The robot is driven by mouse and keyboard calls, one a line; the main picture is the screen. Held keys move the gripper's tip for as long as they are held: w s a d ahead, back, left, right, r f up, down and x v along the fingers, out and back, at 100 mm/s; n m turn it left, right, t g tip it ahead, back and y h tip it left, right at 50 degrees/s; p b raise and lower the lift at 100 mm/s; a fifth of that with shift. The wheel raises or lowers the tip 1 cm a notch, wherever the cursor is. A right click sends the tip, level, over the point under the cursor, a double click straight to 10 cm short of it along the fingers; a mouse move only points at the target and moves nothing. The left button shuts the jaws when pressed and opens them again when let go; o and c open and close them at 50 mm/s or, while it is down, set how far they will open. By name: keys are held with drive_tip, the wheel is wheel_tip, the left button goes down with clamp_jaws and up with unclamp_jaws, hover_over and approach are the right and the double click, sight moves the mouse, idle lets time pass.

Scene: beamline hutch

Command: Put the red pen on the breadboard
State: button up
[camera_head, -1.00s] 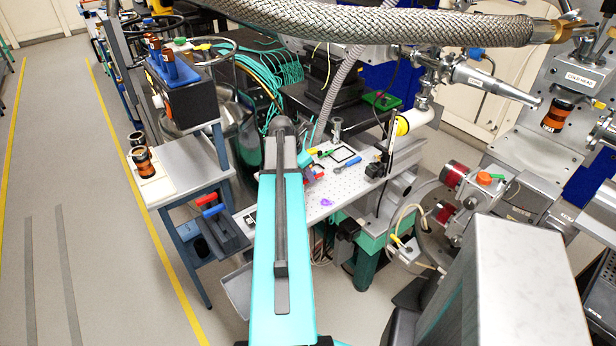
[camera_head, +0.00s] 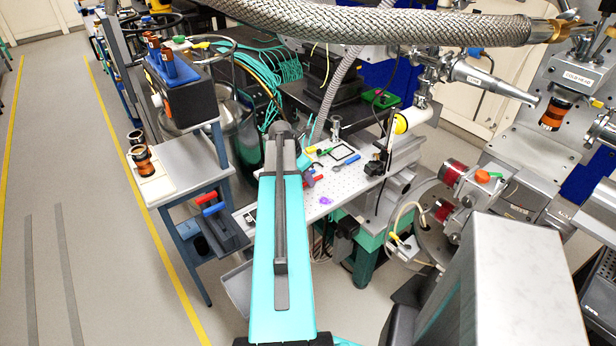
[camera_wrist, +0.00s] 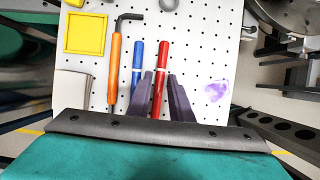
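The red pen (camera_wrist: 160,78) lies lengthwise between the two dark fingers of my gripper (camera_wrist: 160,84) in the wrist view. Narrow gaps seem to show beside it, but I cannot tell whether the fingers touch it, or whether it rests on the board or is just above it. The white perforated breadboard (camera_wrist: 200,62) is behind it; it also shows in the head view (camera_head: 345,182). In the head view my arm hides most of the gripper, and a small red piece shows by its right edge.
A blue pen (camera_wrist: 137,62) is just left of the red pen, partly behind a finger. An orange-handled hex key (camera_wrist: 114,70) and a yellow square tray (camera_wrist: 86,34) are further left. A purple piece (camera_wrist: 217,90) is to the right. Bare board lies between it and the upper right.

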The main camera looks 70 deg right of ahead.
drive_tip(key=shift+r, duration=0.15)
drive_tip(key=b+v, duration=0.2)
drive_tip(key=v, duration=1)
idle(0.3)
drive_tip(key=shift+a, duration=0.1)
idle(0.5)
